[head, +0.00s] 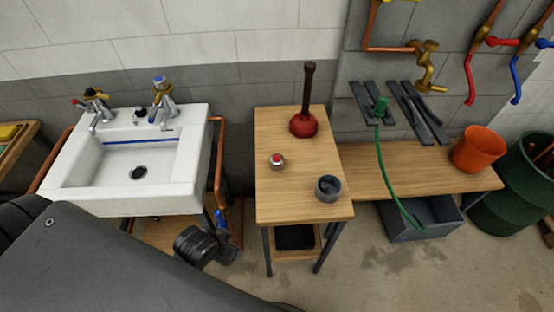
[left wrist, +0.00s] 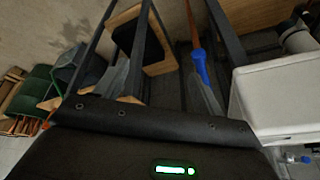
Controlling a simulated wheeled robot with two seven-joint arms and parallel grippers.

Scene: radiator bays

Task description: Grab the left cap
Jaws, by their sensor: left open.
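Two taps stand on the white sink (head: 130,185). The left tap (head: 93,105) has a brass and red top; the right tap (head: 162,100) has a blue-marked top. No separate cap is clear; I cannot tell which part is the left cap. My left gripper (head: 228,250) is open, low between the sink and the small table, below and right of the taps. In the left wrist view its grey fingers (left wrist: 160,88) are apart with nothing seen held between them. The sink's white side (left wrist: 278,100) is at right there. My right gripper is not in view.
A blue-handled valve (head: 220,221) on copper pipe is close to the left gripper. The small wooden table (head: 268,205) carries a red plunger (head: 304,124), a red-topped round item (head: 277,161) and a grey cup (head: 328,188). A bench (head: 400,180) stands right.

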